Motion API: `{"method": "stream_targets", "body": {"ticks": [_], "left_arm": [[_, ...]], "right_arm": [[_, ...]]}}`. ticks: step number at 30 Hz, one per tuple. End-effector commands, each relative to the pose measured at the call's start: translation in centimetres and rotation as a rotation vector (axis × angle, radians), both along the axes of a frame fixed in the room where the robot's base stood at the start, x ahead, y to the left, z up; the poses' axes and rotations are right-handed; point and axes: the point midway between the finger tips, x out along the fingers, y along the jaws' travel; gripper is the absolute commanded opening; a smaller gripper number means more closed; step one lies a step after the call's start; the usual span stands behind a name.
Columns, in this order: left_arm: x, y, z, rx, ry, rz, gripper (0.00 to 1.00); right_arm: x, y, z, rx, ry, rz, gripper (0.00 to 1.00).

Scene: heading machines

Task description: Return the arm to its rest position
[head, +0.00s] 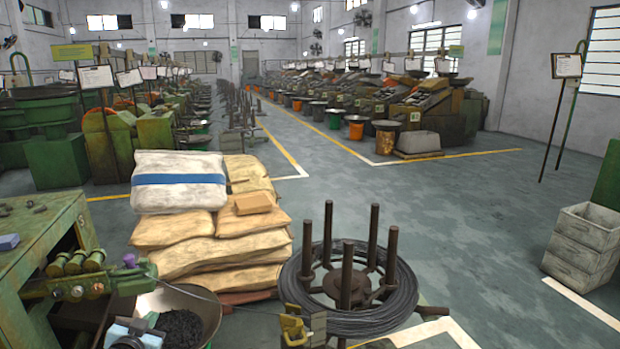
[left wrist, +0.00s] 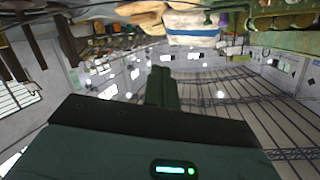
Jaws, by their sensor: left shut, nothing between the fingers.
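My left gripper (left wrist: 161,86) shows in the left wrist view as dark green fingers drawn together beyond a wide dark housing. It is shut and empty, and touches nothing that I can see. Behind it the room appears upside down, with roof beams and lamps low in the picture. My right gripper shows in neither view.
A green machine (head: 45,240) stands at left, with a metal bowl (head: 205,300) beside it. Stacked sacks (head: 180,182) stand in front of me. A wire coil (head: 400,310) on a posted reel is right of them. A grey crate (head: 580,245) stands far right; the floor between is clear.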

Motion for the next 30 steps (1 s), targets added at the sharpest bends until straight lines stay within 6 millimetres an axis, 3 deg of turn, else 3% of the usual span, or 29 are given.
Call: {"method": "stream_targets", "body": {"ticks": [1, 5, 11, 18, 24, 30], "left_arm": [[-1.5, -1.1, -2.2, -0.008, 0.028, -0.015, 0.00], [-4.4, -2.9, -5.4, -0.024, 0.072, -0.040, 0.00], [-10.7, -6.3, -11.0, -0.065, 0.159, -0.079, 0.00], [-22.6, -11.4, -17.5, -0.149, 0.299, -0.122, 0.00], [-33.0, -15.0, -20.1, -0.230, 0.416, -0.133, 0.00], [-41.2, -17.4, -20.4, -0.299, 0.507, -0.123, 0.00]], "right_arm": [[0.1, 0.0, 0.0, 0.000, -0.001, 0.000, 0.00], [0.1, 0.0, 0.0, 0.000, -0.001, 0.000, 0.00], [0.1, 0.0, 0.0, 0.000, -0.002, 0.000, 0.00], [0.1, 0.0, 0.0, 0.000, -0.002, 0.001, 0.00], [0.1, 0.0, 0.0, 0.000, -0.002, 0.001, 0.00], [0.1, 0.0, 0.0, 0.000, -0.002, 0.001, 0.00]]}}
